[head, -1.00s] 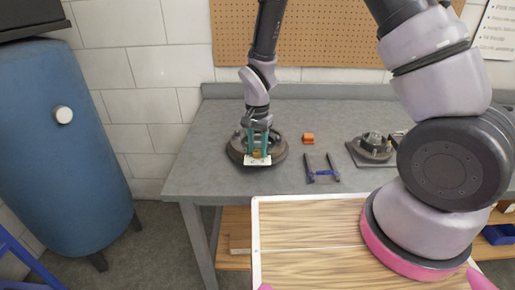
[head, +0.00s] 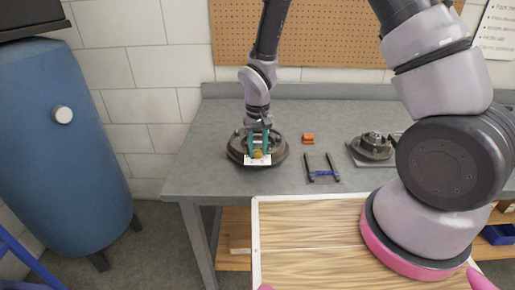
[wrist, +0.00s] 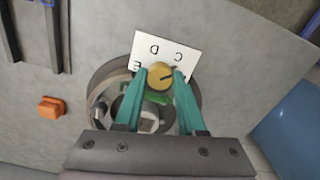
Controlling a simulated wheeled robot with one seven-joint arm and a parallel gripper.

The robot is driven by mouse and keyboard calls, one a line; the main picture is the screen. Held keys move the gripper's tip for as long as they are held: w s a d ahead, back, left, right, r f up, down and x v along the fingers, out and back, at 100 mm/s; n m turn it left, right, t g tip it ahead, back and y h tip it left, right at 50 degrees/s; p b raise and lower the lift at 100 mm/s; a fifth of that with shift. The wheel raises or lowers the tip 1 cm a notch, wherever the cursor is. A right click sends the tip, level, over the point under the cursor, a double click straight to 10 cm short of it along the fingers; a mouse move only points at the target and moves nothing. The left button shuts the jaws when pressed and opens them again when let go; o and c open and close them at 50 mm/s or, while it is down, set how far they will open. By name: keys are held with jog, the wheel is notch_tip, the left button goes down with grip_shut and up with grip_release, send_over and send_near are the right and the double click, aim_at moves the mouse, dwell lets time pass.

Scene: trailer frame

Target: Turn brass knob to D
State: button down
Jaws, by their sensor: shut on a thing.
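The brass knob (wrist: 160,76) is round, with a dark line on its face pointing right and slightly up in the wrist view. It sits by a white card (wrist: 165,48) with black letters; D is at the card's upper middle, C to its right and E to its left. In the head view the knob (head: 258,154) and card (head: 257,161) are at the front of a dark round base (head: 236,153). My gripper (wrist: 161,78) has teal fingers on either side of the knob, shut on it. The fingers hide the knob's sides and part of the card.
The base stands on a grey workbench (head: 215,120). An orange block (head: 308,138), a blue-and-black two-pronged part (head: 322,172) and another mechanism on a plate (head: 372,148) lie to the right. A blue tank (head: 60,150) stands left of the bench.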

jog(key=n, duration=0.3)
jog(key=shift+n, duration=0.4)
jog(key=n, duration=0.4)
jog(key=shift+n, duration=0.3)
jog(key=n, duration=0.4)
jog(key=shift+n, duration=1.7)
jog(key=c, duration=0.5)
grip_release()
